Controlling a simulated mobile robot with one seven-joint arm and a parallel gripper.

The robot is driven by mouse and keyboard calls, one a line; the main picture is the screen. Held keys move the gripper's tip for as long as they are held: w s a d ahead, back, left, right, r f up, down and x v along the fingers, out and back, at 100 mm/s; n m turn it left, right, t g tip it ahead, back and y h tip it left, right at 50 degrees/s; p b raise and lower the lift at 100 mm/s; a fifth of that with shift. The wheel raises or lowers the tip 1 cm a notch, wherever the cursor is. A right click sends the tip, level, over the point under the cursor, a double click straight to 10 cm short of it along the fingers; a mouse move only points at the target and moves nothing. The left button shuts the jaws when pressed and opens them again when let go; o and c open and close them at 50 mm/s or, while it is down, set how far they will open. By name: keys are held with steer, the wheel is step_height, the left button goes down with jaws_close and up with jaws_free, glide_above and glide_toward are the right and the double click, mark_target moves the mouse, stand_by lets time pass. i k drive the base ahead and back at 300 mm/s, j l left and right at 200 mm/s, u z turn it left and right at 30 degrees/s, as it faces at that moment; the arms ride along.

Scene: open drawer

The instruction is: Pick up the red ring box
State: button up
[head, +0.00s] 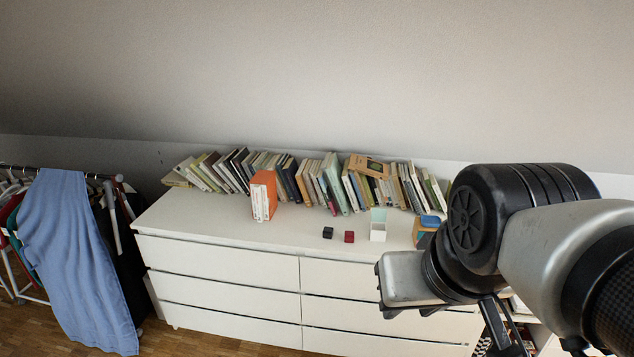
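A small red ring box (349,236) sits on top of the white dresser (215,225), near its front edge. A similar small black box (328,232) is just to its left, and a white open box (378,232) is to its right. My arm fills the lower right of the head view. My gripper (502,338) is at the bottom, below the wrist, apart from the red ring box and to its right. Its fingers are dark and partly cut off, so I cannot tell whether they are open or shut.
A long row of leaning books (300,178) lines the back of the dresser, with an orange-covered stack (264,195) in front. A blue and orange object (426,228) is partly hidden by my arm. A clothes rack with a blue cloth (72,260) stands left.

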mark_target(349, 235)
steer(key=i+z, duration=0.3)
steer(key=i, duration=0.25)
steer(key=i+z, duration=0.25)
steer(key=i, duration=0.35)
steer(key=i+j+z, duration=0.3)
steer(key=i, duration=0.25)
steer(key=l, duration=0.1)
